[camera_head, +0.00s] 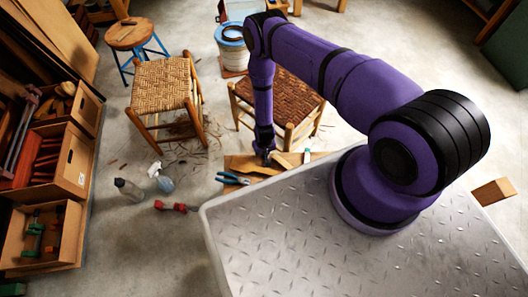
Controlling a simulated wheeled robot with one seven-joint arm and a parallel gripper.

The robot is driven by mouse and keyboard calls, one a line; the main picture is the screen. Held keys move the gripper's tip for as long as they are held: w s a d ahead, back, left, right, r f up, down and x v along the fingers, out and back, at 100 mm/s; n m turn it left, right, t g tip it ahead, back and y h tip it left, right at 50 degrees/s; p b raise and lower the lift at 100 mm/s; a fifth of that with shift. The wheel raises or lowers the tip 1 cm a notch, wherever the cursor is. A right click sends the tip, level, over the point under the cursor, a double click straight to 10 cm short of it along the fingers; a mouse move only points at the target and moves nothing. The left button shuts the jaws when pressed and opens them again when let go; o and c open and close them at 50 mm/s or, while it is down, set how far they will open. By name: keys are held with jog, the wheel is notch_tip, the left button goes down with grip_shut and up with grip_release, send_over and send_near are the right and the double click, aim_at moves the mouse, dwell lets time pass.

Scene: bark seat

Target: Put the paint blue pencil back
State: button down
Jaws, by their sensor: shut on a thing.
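My gripper (265,157) points down at the end of my purple arm, low over a small wooden board (250,168) in front of the woven chair on the right. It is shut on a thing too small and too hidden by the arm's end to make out. I cannot pick out the paint blue pencil for certain anywhere in this view. Pliers with blue handles (232,179) lie at the board's left end.
Two woven-seat chairs, one left (162,85) and one right (285,95), stand beyond the board. A clear bottle (130,189), a spray bottle (160,178) and a red clamp (176,206) are on the floor. Wooden crates (75,160) line the left. Bark scraps lie between the chairs.

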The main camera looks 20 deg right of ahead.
jog(key=shift+f, duration=0.2)
jog(key=c, duration=1)
grip_release()
jog(key=shift+r, duration=0.1)
notch_tip(320, 180, up, 11)
jog(key=shift+s+f, duration=0.15)
jog(key=shift+f, duration=0.05)
